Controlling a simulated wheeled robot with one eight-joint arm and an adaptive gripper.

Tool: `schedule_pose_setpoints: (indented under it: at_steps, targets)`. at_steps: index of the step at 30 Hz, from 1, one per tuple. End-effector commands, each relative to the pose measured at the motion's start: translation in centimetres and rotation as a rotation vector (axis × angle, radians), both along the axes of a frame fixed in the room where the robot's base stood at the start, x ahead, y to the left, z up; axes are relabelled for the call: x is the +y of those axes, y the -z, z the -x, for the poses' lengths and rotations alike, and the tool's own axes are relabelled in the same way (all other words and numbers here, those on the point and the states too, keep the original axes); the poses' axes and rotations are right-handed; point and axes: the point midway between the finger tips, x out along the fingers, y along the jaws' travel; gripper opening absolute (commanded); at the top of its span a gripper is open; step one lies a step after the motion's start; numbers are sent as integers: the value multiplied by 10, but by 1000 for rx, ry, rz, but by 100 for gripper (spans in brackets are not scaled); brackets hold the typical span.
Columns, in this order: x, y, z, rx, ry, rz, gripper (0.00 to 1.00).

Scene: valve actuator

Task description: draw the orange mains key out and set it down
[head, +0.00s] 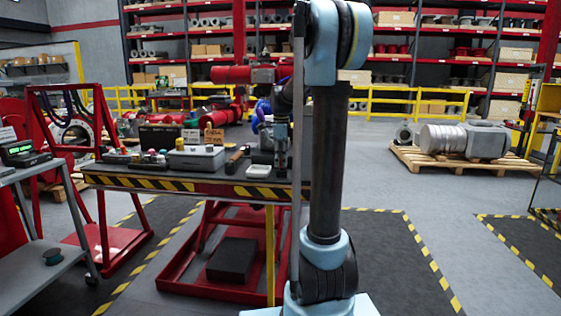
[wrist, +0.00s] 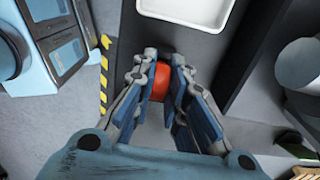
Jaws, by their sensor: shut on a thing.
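The orange mains key (wrist: 160,82) shows in the wrist view as a small orange piece between my fingertips. My gripper (wrist: 161,80) is shut on it, with blue finger pads on both sides. The fingers hide most of the key, and I cannot tell whether its lower end is still seated in anything. In the head view my gripper (head: 281,150) points down over the right part of the workbench (head: 200,184); the key cannot be made out there.
A white tray (wrist: 185,22) lies just beyond my fingertips in the wrist view. A yellow-black striped edge (wrist: 104,75) runs to the left. In the head view, a grey box with buttons (head: 196,158) and other items crowd the bench.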

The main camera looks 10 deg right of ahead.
Motion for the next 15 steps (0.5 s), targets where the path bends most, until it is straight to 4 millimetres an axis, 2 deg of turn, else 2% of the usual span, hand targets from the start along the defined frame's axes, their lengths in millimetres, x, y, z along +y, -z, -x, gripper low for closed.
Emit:
schedule_pose_setpoints:
  at_steps: [14, 15]
  targets:
    - [0, 10, 0, 0, 0, 0, 0]
    - [0, 10, 0, 0, 0, 0, 17]
